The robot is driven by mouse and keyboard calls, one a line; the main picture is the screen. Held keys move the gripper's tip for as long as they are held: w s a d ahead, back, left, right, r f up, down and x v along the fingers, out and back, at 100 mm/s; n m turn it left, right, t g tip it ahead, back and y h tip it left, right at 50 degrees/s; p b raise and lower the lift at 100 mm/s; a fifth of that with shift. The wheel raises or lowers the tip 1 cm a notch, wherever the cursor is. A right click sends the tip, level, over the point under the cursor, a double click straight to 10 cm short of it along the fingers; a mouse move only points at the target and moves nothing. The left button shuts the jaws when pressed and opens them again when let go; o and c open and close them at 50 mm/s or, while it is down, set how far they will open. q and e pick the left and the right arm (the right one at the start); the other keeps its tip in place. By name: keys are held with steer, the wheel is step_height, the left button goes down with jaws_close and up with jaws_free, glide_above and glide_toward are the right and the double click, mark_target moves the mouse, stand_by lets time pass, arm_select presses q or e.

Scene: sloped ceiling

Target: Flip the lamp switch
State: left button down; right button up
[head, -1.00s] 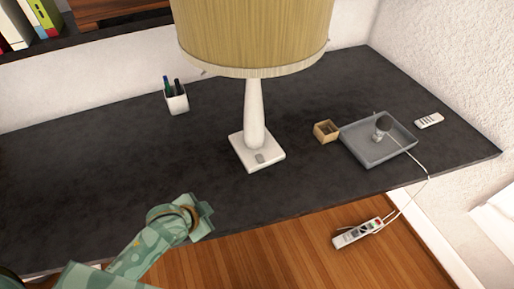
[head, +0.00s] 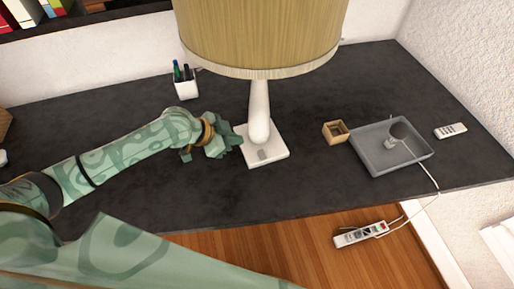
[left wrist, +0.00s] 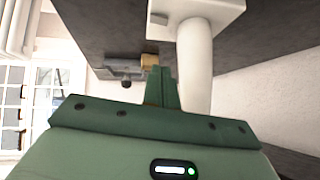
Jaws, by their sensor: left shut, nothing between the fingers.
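The lamp (head: 259,110) stands upright on the dark desk, with a white column, a square white base and a wide yellowish shade (head: 262,35). A small grey switch (head: 262,155) sits on the front part of the base. My left gripper (head: 238,140) is shut and empty, close beside the left edge of the lamp base; I cannot tell whether it touches. In the left wrist view its closed fingers (left wrist: 161,88) show just beside the lamp column (left wrist: 196,70), and the switch (left wrist: 158,18) is on the base at the top. My right gripper is not in view.
A pen cup (head: 186,88) stands behind my left gripper. A remote (head: 450,131) lies farther right. A power strip (head: 360,235) lies below on the wooden floor.

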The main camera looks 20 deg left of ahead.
arm_select(q)
steer(key=b, duration=0.3)
glide_above(261, 152)
steer(key=s+a, duration=0.1)
steer(key=s, duration=0.1)
step_height(261, 152, down, 7)
steer(key=shift+s+r, duration=0.1)
steer(key=f, duration=0.2)
steer(key=f+b, duration=0.1)
steer(key=shift+w+f, duration=0.15)
steer(key=shift+w, duration=0.15)
steer(key=shift+w+a+f, duration=0.1)
steer(key=shift+f, duration=0.3)
steer(key=shift+a+f+b, duration=0.15)
steer(key=shift+f+b, duration=0.15)
steer(key=shift+b, duration=0.15)
